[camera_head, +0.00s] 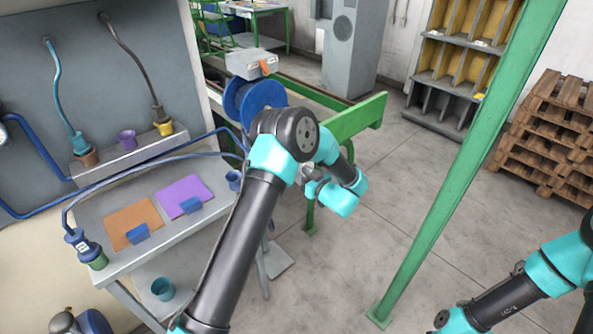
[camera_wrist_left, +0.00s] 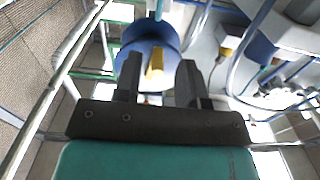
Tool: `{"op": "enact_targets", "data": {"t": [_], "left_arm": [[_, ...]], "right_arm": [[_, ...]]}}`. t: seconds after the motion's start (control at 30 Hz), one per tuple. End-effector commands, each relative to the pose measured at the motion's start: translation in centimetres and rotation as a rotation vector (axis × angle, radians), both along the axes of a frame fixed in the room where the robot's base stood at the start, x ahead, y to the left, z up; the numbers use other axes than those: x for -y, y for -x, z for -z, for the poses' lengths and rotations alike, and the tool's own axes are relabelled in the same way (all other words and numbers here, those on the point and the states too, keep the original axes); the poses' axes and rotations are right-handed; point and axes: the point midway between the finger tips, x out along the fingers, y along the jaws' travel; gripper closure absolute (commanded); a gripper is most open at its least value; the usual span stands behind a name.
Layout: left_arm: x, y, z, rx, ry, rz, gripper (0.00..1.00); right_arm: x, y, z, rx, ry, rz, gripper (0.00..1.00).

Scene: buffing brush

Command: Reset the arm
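My left arm rises from the bottom of the head view and bends over at its elbow. Its wrist hangs beside the workbench, over the floor. In the left wrist view the left gripper (camera_wrist_left: 158,80) has its two dark fingers apart, with no object clearly held between them. A blue round reel (camera_wrist_left: 150,50) with a yellow part (camera_wrist_left: 155,66) shows beyond the fingertips. In the head view the left fingers are small and partly hidden. My right arm shows at the lower right of the head view; its gripper is not visible.
The bench (camera_head: 115,255) at left carries an orange mat (camera_head: 133,222), a purple mat (camera_head: 184,196) and a shelf of cups with cabled tools. A blue reel (camera_head: 262,98) and green beam (camera_head: 350,120) stand behind my elbow. A green post (camera_head: 455,190) stands between my arms. Open floor lies around it.

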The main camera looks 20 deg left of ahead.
Motion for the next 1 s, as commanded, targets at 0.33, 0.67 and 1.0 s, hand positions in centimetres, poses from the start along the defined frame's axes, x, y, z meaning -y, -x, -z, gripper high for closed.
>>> {"op": "enact_targets", "data": {"t": [0.33,0.67,1.0], "left_arm": [[0.1,0.0,0.0,0.000,0.000,0.000,0.63],[-0.5,-0.1,1.4,-0.019,0.035,0.090,0.63],[-0.2,3.2,11.2,-0.243,0.364,0.585,0.63]], "right_arm": [[0.0,0.0,0.0,0.000,0.000,0.000,0.57],[0.0,0.0,0.0,0.000,0.000,0.000,0.57],[0.0,0.0,0.0,0.000,0.000,0.000,0.57]]}}
